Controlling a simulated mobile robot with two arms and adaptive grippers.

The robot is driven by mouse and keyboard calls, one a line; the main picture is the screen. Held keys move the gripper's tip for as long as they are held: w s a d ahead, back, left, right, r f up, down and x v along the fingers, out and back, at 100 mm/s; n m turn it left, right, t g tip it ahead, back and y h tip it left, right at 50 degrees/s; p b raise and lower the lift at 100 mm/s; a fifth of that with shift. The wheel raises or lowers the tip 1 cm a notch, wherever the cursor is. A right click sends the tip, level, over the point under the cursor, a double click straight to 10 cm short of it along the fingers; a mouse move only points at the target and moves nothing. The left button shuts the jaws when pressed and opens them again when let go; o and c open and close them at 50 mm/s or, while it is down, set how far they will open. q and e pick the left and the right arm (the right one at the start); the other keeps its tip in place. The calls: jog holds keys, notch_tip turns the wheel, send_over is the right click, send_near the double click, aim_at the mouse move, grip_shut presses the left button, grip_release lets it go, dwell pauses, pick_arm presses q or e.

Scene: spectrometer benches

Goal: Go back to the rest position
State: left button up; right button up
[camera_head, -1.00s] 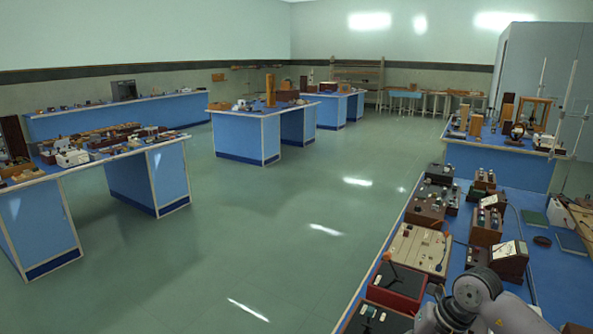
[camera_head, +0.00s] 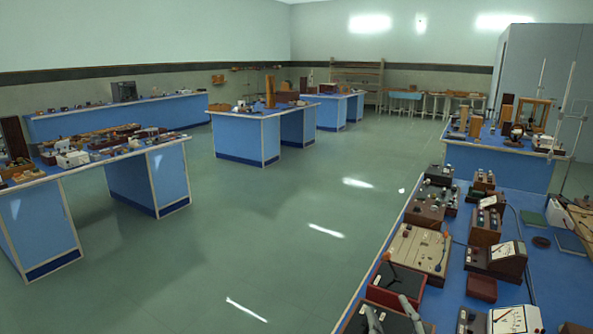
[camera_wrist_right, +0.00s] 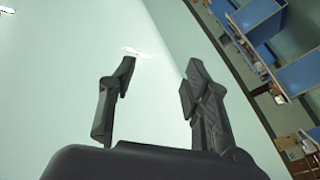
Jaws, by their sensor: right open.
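My right gripper (camera_head: 392,311) shows at the bottom edge of the head view, beside the near left edge of the right-hand bench. Only its two grey fingers are in that view, and they are apart. In the right wrist view the right gripper (camera_wrist_right: 160,72) is open, with nothing between its dark fingers. My left gripper is in neither view.
The right-hand blue bench (camera_head: 455,300) carries a beige board (camera_head: 418,250), a red box (camera_head: 396,285), meters (camera_head: 515,319) and several wooden boxes close to my right gripper. Open green floor (camera_head: 250,255) lies left of it, with more benches beyond.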

jog(key=s+d+f+m+g+h, duration=0.2)
jog(key=s+f+g, duration=0.1)
jog(key=f, duration=0.2)
jog(key=s+d+f+m+g+h, duration=0.2)
jog(key=s+d+f, duration=0.1)
jog(key=f, duration=0.2)
jog(key=s+a+f+m+g+y, duration=0.1)
jog(key=s+f+g, duration=0.5)
jog(key=s, duration=0.4)
jog(key=s+a+f+m+g+y, duration=0.1)
jog(key=s+f+g, duration=0.4)
jog(key=s+f, duration=0.45)
notch_tip(320, 180, down, 23)
jog(key=s+g, duration=0.1)
jog(key=s, duration=0.1)
jog(key=s+d+f+g, duration=0.1)
jog(key=s+d+f, duration=0.1)
jog(key=s+f, duration=1.5)
jog(key=shift+s+d+n, duration=0.15)
jog(key=shift+d+n, duration=0.15)
jog(key=shift+d, duration=0.1)
